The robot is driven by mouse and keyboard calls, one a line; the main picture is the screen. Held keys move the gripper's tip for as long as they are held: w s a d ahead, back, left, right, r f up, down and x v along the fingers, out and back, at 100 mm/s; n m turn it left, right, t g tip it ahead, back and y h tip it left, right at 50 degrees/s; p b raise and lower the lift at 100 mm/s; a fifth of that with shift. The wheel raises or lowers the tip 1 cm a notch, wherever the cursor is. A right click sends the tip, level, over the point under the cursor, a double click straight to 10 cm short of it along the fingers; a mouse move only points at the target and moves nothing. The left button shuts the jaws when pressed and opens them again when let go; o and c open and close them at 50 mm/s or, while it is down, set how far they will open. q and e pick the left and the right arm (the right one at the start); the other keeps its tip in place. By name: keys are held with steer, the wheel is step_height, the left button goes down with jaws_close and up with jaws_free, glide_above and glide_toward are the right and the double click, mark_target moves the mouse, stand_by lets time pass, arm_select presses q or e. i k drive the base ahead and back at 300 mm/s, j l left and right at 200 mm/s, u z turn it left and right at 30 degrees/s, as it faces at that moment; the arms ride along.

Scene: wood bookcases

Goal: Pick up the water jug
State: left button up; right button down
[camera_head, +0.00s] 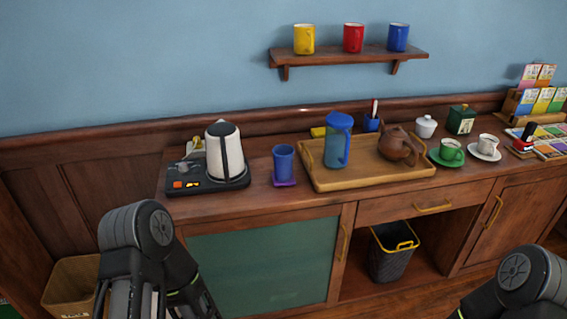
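The water jug (338,148) is a translucent blue jug with a blue lid and a blue handle on its right side. It stands upright on the left part of a wooden tray (330,183) on the counter, left of a brown teapot (398,146). My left arm shows at the lower left and my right arm at the lower right, both below and apart from the jug. Neither gripper's fingertips can be seen. Nothing touches the jug from my side.
On the counter (220,206), a white kettle (217,153) sits on a black base and a blue cup (283,163) stands left of the tray. A green cup (451,151) and a white cup (486,145) are at right. A shelf (350,56) with mugs hangs above.

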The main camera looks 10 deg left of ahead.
mark_target(338, 126)
steer(key=i+l+u, duration=0.15)
steer(key=u, duration=0.55)
steer(key=i+l+u, duration=0.15)
steer(key=l, duration=0.3)
steer(key=i+l+u, duration=0.1)
steer(key=l, duration=0.35)
steer(key=i+l+u, duration=0.15)
steer(key=l, duration=0.3)
steer(key=l+u, duration=0.1)
steer(key=l, duration=0.35)
